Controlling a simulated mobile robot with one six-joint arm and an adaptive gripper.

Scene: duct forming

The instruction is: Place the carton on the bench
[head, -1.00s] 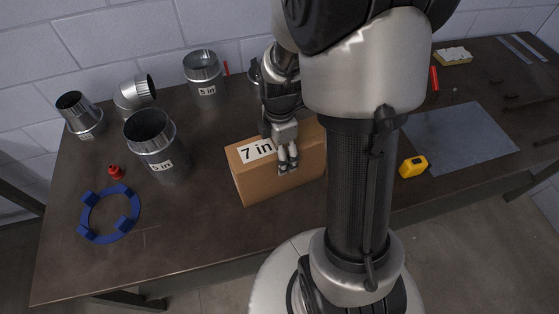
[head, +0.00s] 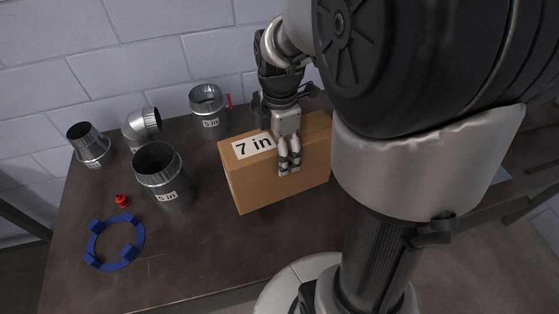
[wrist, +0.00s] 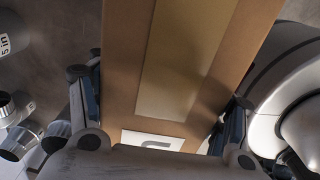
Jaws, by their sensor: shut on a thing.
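The brown cardboard carton (head: 283,186) has a white label reading "7 in" and appears held a little above the dark bench (head: 205,245). My gripper (head: 289,168) is shut on the carton, reaching down over its top near the label. In the wrist view the carton (wrist: 125,65) fills the middle, with tan tape along it, between the two fingers of my gripper (wrist: 160,115). The carton's underside and far side are hidden, so its exact gap from the bench cannot be told.
A tall metal duct (head: 163,178), an elbow (head: 141,125), a tapered duct (head: 90,146) and another "5 in" duct (head: 208,112) stand to the left. A blue ring (head: 113,243) and small red item (head: 122,200) lie nearby. The front-middle bench is clear. My arm hides much of the right.

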